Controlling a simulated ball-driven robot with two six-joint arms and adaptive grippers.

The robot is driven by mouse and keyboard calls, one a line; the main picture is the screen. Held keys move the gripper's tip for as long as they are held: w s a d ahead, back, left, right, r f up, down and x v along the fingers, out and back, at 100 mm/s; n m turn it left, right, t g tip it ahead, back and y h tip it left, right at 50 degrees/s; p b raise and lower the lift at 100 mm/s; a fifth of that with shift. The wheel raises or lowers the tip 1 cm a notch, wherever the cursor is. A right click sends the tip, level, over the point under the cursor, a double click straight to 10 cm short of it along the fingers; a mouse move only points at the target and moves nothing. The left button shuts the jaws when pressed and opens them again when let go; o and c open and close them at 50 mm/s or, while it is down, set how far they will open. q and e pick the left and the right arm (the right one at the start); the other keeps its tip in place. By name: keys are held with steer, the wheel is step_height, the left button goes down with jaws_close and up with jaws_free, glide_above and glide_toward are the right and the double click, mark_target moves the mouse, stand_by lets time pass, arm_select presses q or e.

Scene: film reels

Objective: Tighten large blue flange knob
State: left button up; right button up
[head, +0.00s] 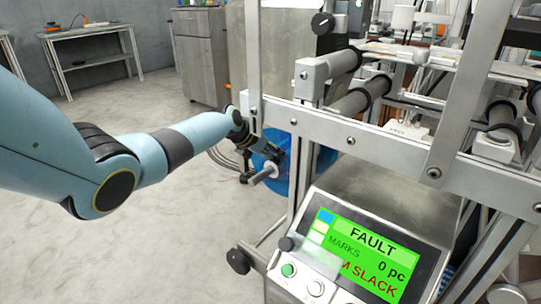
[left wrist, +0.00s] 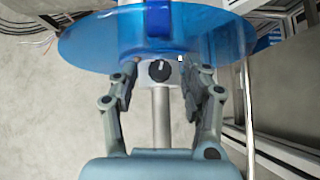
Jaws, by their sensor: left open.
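The large blue flange (left wrist: 90,42) is a translucent blue disc across the top of the left wrist view; in the head view it shows partly behind the frame and my gripper (head: 298,180). Its knob (left wrist: 159,70) is small and black, on a light collar at the shaft (left wrist: 162,118). My left gripper (left wrist: 160,82) is open, with one finger on each side of the knob and collar and a visible gap on both sides. In the head view my left gripper (head: 272,158) is beside the flange. My right gripper is not in view.
A metal machine frame (head: 390,150) with rollers stands to the right of the flange. A control panel (head: 365,250) with a green screen reading "FAULT" and "SLACK" is below it. A metal cabinet (head: 200,55) and a side table (head: 95,62) stand behind. Floor at left is clear.

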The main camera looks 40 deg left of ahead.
arm_select(q)
jaws_close()
steer(key=shift+a+m+h, duration=0.25)
steer(key=shift+m+h, duration=0.25)
steer(key=shift+m, duration=0.3)
steer(key=m+g+h+b, duration=0.1)
steer(key=m+h+b, duration=0.1)
steer(key=shift+a+f+m+b, duration=0.1)
steer(key=shift+f+m+b, duration=0.05)
steer(key=shift+m+b, duration=0.2)
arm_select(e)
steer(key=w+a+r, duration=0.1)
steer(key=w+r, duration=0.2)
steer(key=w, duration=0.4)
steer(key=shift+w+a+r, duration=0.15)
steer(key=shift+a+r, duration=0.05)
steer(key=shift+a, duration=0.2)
arm_select(q)
jaws_free()
steer(key=shift+w, duration=0.1)
steer(key=shift+r, duration=0.2)
